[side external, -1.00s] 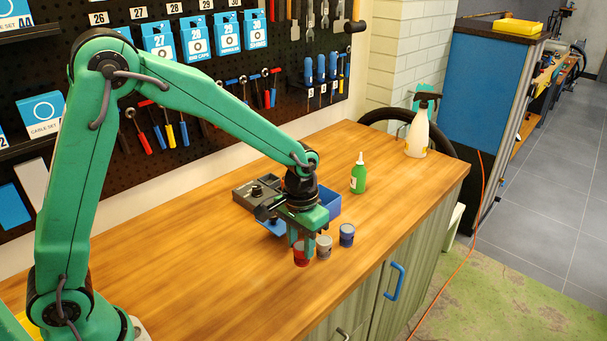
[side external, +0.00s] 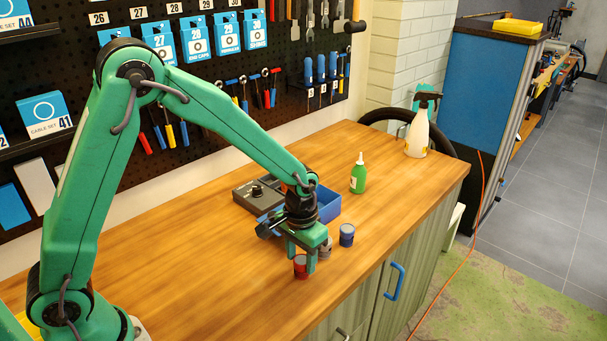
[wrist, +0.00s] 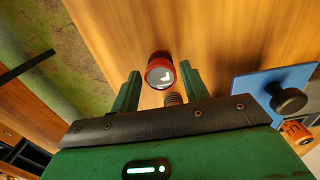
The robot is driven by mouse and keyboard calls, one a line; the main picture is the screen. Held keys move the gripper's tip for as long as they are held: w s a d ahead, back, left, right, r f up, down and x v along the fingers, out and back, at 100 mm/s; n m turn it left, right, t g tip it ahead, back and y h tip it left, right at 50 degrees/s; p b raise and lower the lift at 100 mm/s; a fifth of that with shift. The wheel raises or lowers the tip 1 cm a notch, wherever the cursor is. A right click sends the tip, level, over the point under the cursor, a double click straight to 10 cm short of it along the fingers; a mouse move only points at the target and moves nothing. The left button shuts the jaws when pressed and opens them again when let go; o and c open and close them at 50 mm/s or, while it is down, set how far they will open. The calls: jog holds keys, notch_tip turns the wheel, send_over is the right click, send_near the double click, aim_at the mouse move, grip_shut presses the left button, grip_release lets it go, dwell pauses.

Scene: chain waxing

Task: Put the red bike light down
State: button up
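The red bike light (side external: 300,270) stands upright on the wooden bench, near its front edge. In the wrist view its round, pale-marked end (wrist: 160,74) shows between the two fingers. My gripper (side external: 302,262) is low over the bench with a finger on each side of the light.
A grey cylinder (side external: 327,246) stands partly behind my gripper, and a blue one (side external: 347,235) stands just beyond. The bench (side external: 200,270) is clear to the left.

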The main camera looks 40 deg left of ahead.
aim_at(301, 260)
jog(key=shift+o, duration=0.8)
jog(key=shift+r, duration=0.1)
notch_tip(301, 260, up, 12)
jog(key=shift+r, duration=0.15)
dwell(0.6)
